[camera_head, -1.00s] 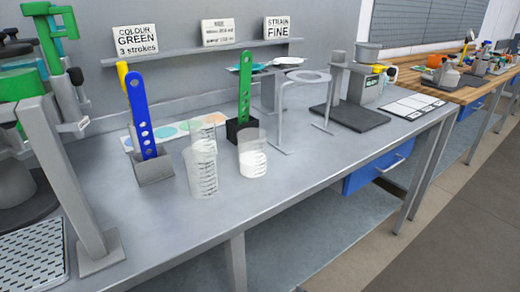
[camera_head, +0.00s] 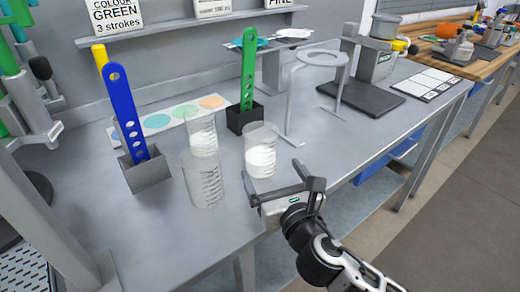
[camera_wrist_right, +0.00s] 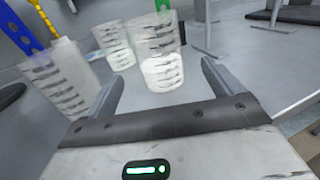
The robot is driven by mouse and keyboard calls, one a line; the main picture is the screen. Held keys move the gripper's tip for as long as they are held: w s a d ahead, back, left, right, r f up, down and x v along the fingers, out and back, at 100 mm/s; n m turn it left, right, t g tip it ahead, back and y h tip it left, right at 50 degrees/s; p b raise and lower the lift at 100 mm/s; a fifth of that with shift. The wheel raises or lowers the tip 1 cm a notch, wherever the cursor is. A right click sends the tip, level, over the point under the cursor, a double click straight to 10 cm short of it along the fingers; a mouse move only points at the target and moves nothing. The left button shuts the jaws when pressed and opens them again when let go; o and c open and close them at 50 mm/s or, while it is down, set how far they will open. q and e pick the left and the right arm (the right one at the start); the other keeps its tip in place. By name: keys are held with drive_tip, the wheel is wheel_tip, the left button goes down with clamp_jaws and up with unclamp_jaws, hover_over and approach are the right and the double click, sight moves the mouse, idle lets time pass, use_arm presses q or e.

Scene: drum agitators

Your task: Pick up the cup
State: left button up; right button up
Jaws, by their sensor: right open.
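Three clear graduated cups stand upright on the grey bench. The right cup (camera_head: 261,158) has white contents in its lower part; it also shows in the wrist view (camera_wrist_right: 162,68). The front left cup (camera_head: 205,183) looks empty and shows at the left of the wrist view (camera_wrist_right: 60,85). The back cup (camera_head: 202,130) has white contents and shows in the wrist view (camera_wrist_right: 117,52). My right gripper (camera_head: 277,180) is open and empty, just in front of the right cup, apart from it. In the wrist view that cup lies ahead between the fingers (camera_wrist_right: 162,78). My left gripper is out of view.
A grey holder (camera_head: 147,174) with blue and yellow paddles stands left of the cups. A black holder (camera_head: 245,117) with a green paddle stands behind. A grey ring stand (camera_head: 321,58) and a scale (camera_head: 358,94) stand to the right. The bench's front edge is close to my right gripper.

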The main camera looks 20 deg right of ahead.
sight(267, 163)
drive_tip(key=w, duration=0.3)
drive_tip(key=shift+w+a, duration=0.1)
drive_tip(key=shift+w, duration=0.3)
drive_tip(key=w, duration=0.5)
drive_tip(key=shift+w+a+r+p, duration=0.15)
drive_tip(key=shift+w+r+p, duration=0.1)
drive_tip(key=shift+w+p, duration=0.1)
drive_tip(key=shift+s, duration=0.1)
drive_tip(key=c, duration=1.2)
drive_tip(key=shift+o, duration=0.2)
drive_tip(key=shift+r, duration=0.2)
